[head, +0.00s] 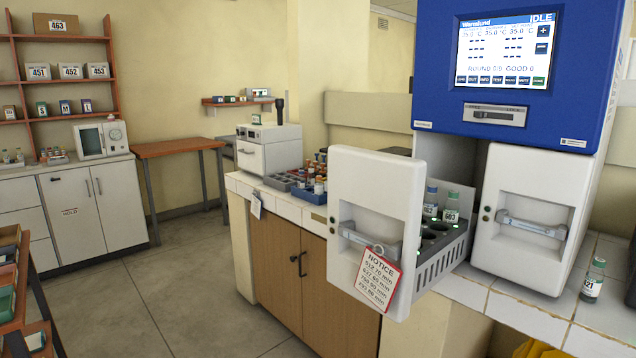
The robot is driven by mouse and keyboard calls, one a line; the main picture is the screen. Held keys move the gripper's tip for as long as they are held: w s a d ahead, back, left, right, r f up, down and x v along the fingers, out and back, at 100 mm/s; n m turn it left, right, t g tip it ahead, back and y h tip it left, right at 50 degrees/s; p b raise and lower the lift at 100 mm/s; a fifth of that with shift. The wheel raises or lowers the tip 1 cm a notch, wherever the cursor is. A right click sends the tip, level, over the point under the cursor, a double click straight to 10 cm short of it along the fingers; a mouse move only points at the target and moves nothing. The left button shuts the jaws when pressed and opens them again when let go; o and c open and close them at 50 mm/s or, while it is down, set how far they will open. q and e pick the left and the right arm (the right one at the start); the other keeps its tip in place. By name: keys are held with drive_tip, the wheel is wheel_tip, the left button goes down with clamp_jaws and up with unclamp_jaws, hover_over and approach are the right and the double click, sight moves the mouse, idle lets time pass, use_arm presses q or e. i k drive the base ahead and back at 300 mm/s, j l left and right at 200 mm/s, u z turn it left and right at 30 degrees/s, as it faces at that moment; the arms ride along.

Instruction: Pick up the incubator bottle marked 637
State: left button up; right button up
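The incubator (517,110) is a blue and white unit with a lit screen reading IDLE. Its left drawer (375,190) is pulled out, and its right drawer (530,210) is shut. The front label is small and may read 637, but I cannot be sure. The rear label is not readable. Another capped bottle (592,281), whose number seems to end in 21, stands on the tiled counter. Neither gripper is in view.
A red-edged notice (376,277) hangs from the open drawer's handle and lists 637 among several numbers. A blue tray (309,196) with vials and a white device (269,150) stand on the counter behind. A dark shape at the right edge is unclear. The floor at left is clear.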

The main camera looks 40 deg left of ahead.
sight(318, 186)
drive_tip(key=i+j, duration=0.25)
drive_tip(key=j, duration=0.3)
drive_tip(key=i+j+u, duration=0.1)
drive_tip(key=j, duration=0.5)
drive_tip(key=i+j, duration=0.35)
drive_tip(key=j, duration=0.2)
drive_tip(key=i+j, duration=0.25)
drive_tip(key=j, duration=0.3)
drive_tip(key=i+j+u, duration=0.1)
drive_tip(key=i+j, duration=0.15)
drive_tip(key=j, duration=0.3)
drive_tip(key=i+j, duration=0.3)
drive_tip(key=j, duration=0.25)
drive_tip(key=i+j+u, duration=0.1)
drive_tip(key=i+j, duration=0.15)
drive_tip(key=j, duration=0.3)
drive_tip(key=i+j, duration=0.3)
drive_tip(key=j, duration=0.2)
